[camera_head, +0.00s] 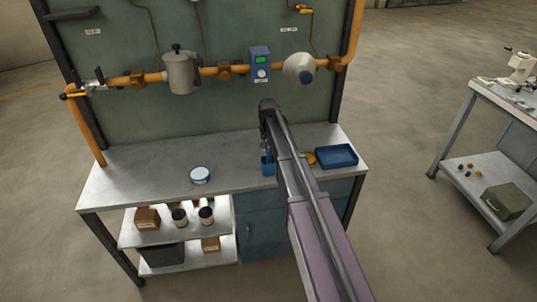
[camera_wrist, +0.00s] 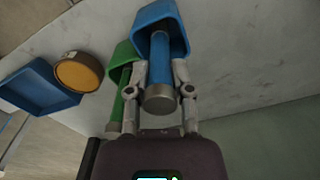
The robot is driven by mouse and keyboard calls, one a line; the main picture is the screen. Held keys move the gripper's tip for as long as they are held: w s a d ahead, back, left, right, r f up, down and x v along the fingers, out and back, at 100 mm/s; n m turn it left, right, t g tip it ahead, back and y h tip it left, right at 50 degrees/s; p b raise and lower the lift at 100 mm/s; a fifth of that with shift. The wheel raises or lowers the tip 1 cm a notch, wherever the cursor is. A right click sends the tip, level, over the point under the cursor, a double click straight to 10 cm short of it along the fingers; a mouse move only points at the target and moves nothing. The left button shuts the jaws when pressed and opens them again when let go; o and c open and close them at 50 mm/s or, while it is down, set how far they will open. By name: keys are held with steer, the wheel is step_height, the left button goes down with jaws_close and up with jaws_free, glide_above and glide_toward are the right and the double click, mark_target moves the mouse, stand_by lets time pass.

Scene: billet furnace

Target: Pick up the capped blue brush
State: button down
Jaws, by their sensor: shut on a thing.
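A blue brush (camera_wrist: 160,50) with a grey end cap (camera_wrist: 159,100) stands in a blue square cup (camera_wrist: 176,22) in the wrist view. My gripper (camera_wrist: 162,78) is shut on the brush's blue shaft just past the grey cap, one finger on each side. In the head view my gripper (camera_head: 266,148) is over the bench, just above the blue cup (camera_head: 267,167); the brush is mostly hidden there. A green brush (camera_wrist: 118,104) with a grey end stands in a green cup (camera_wrist: 123,50) close beside my left finger. The arm hides the green pair in the head view.
An orange-topped round container (camera_head: 309,158) and a blue tray (camera_head: 337,156) lie right of the cup on the bench (camera_head: 130,170). A white-and-blue round dish (camera_head: 200,175) lies to its left, with free bench between. A pipe with fittings (camera_head: 210,70) runs along the back panel.

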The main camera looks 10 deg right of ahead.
steer(key=shift+r, duration=0.15)
step_height(320, 180, up, 10)
steer(key=p, duration=1)
steer(key=shift+d+f, duration=0.15)
steer(key=shift+f, duration=0.05)
stand_by(2.7)
